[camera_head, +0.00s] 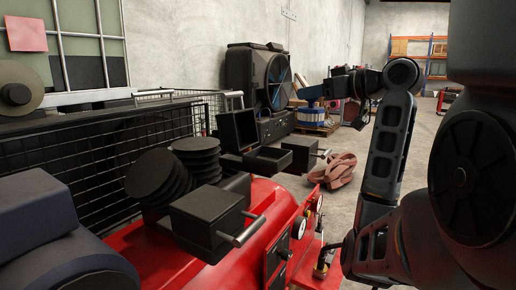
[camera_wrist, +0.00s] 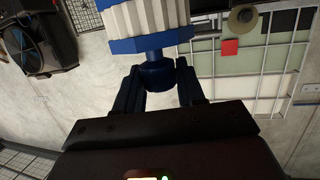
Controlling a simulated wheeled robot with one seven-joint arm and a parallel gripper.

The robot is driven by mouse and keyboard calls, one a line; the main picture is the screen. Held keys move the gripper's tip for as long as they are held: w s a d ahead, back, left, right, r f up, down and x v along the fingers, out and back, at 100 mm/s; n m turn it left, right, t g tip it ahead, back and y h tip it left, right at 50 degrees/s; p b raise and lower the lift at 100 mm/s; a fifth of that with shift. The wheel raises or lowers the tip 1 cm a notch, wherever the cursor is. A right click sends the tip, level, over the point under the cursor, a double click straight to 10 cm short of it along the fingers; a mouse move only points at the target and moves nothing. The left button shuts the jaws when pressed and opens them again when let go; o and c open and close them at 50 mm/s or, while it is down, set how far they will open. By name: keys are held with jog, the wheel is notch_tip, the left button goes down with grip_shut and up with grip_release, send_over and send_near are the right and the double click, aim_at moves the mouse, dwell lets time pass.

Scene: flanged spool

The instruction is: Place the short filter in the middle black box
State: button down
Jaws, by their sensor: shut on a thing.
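My gripper (camera_wrist: 160,80) is shut on the blue knob of the short filter (camera_wrist: 150,18), which has a white pleated body and blue end parts. The far part of the filter is cut off by the wrist view's top edge. In the head view the filter (camera_head: 312,92) is small and held in the air at the end of my arm, beyond the boxes. The middle black box (camera_head: 268,160) looks open, with a dark lid (camera_head: 238,131) standing up at its left. The near black box (camera_head: 208,216) and the far black box (camera_head: 302,150) look closed, each with a handle.
A black mesh cage (camera_head: 100,150) runs along the left.

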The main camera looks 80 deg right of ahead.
jog(key=shift+w+a+f+p, duration=0.3)
jog(key=shift+w+a+f, duration=0.05)
jog(key=shift+w+f, duration=1.45)
jog(key=shift+w+a+f+p, duration=0.25)
jog(key=shift+w+a+f, duration=0.1)
jog(key=shift+w+f, duration=1.45)
jog(key=shift+w+a+f+p, duration=0.3)
jog(key=shift+w+a+f, duration=0.05)
jog(key=shift+w+f, duration=1.45)
jog(key=shift+f, duration=0.1)
jog(key=c, duration=0.7)
grip_release()
jog(key=shift+s+r, duration=0.15)
jog(key=shift+r, duration=0.05)
jog(key=b+v, duration=0.1)
jog(key=v, duration=1)
jog(key=shift+s+a+r, duration=0.1)
jog(key=shift+s+a, duration=0.15)
jog(key=shift+a, duration=0.05)
